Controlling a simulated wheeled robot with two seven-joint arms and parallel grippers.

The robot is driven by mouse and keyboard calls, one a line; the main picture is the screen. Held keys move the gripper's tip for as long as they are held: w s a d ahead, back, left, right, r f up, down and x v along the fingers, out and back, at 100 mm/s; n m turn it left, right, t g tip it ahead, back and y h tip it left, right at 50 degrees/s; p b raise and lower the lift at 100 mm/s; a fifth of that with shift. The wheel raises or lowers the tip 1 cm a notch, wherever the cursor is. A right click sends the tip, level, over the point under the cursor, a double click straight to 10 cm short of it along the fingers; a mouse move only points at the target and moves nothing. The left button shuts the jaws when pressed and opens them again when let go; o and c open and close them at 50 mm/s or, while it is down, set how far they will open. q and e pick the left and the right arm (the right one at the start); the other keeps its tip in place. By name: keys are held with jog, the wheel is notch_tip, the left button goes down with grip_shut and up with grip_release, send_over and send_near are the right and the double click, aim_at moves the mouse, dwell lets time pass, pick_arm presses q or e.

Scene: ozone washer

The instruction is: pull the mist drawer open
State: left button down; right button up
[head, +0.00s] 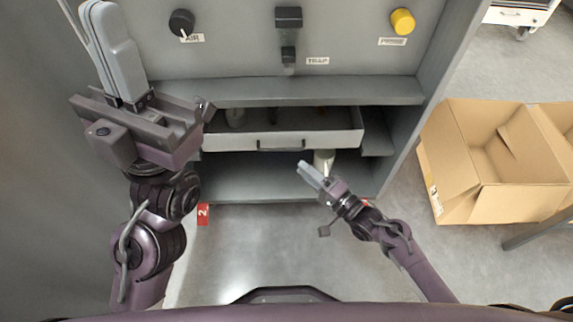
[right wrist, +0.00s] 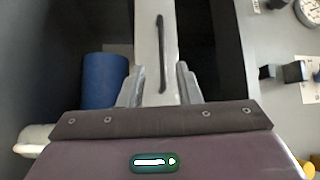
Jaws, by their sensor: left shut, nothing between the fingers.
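A grey drawer (head: 225,143) sits under the shelf of the grey cabinet and stands partly open, its inside showing from above. Its dark bar handle (head: 281,149) is on the front face. My right gripper (head: 304,169) is below and to the right of the handle. In the right wrist view its two fingers (right wrist: 160,80) are apart, with the drawer's pale front (right wrist: 150,30) and the dark handle (right wrist: 162,55) showing in the gap, farther ahead. Nothing is gripped. My left gripper (head: 112,45) is raised at the left, near the camera, shut and empty.
Above are a black knob (head: 181,23) by an AIR label, a black fitting (head: 288,18) by a TRAP label and a yellow knob (head: 402,21). Cardboard boxes (head: 480,185) are right. A blue cylinder (right wrist: 105,80) shows beside my right gripper.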

jog(key=b+x, duration=0.2)
jog(key=x, duration=0.6)
grip_shut()
